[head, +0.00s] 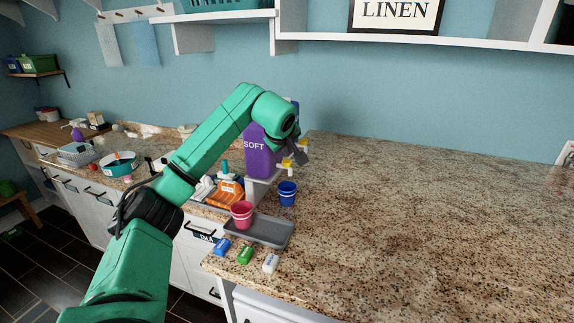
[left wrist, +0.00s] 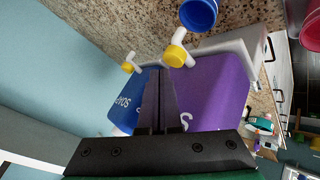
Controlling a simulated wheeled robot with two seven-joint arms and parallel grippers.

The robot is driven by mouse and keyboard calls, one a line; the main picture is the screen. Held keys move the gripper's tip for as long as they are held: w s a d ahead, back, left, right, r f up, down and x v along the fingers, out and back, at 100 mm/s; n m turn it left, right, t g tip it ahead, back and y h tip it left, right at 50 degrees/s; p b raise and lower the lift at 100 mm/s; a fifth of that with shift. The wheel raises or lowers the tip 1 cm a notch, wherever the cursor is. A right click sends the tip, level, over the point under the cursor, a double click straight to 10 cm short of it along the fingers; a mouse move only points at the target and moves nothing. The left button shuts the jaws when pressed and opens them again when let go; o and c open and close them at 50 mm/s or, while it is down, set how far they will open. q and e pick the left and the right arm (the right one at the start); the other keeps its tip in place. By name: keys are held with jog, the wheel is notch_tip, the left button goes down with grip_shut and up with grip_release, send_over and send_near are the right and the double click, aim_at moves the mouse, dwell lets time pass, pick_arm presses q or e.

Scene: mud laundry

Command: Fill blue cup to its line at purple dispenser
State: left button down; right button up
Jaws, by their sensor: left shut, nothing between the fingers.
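The purple dispenser (head: 259,155), lettered SOFT, stands on a raised light stand. Its white tap with a yellow end (left wrist: 175,52) shows in the left wrist view. The blue cup (head: 288,194) stands upright below and in front of the taps; it also shows in the left wrist view (left wrist: 198,14). My left gripper (head: 303,157) is shut and empty, close to the taps and above the blue cup. In the left wrist view its fingers (left wrist: 158,75) overlap the dispensers. My right gripper is not in view.
A blue dispenser (left wrist: 126,105) stands beside the purple one, mostly hidden in the head view. A red cup (head: 242,214) stands on a grey tray (head: 268,231). Blue, green and white small blocks (head: 245,255) lie at the counter's front edge. The counter's right side is clear.

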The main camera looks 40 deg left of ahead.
pick_arm(q)
jog(key=shift+d+r, duration=0.1)
dwell(0.3)
dwell(1.5)
jog(key=shift+f, duration=0.5)
